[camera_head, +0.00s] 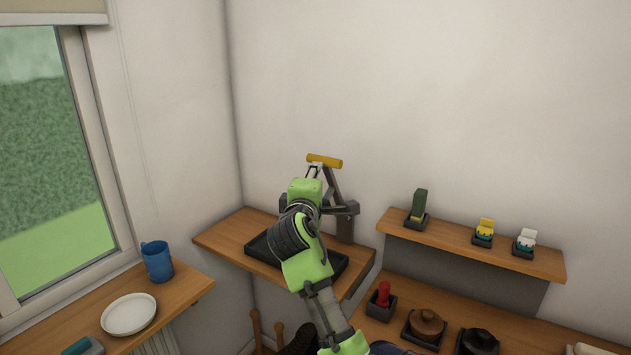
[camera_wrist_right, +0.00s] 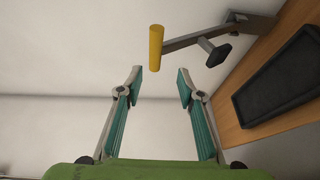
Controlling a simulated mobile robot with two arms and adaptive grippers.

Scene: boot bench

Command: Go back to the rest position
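My right gripper (camera_wrist_right: 160,82) is open in the right wrist view, with its two teal-padded fingers apart and nothing between them. A yellow handle bar (camera_wrist_right: 157,47) is just beyond the fingertips, apart from the pads. It sits on the end of a grey lever arm (camera_wrist_right: 205,36). In the head view, my green right arm reaches up the middle, and the yellow handle (camera_head: 325,161) shows just above its wrist. The wrist hides most of the gripper and part of the lever. My left gripper is in neither view.
A black tray (camera_head: 332,259) lies on the corner wooden shelf (camera_head: 222,237) under my arm. At left, a blue mug (camera_head: 158,262) and white plate (camera_head: 129,314) stand on the sill. At right, a wall shelf (camera_head: 545,262) holds small items, above a bench with a brown lidded pot (camera_head: 427,323).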

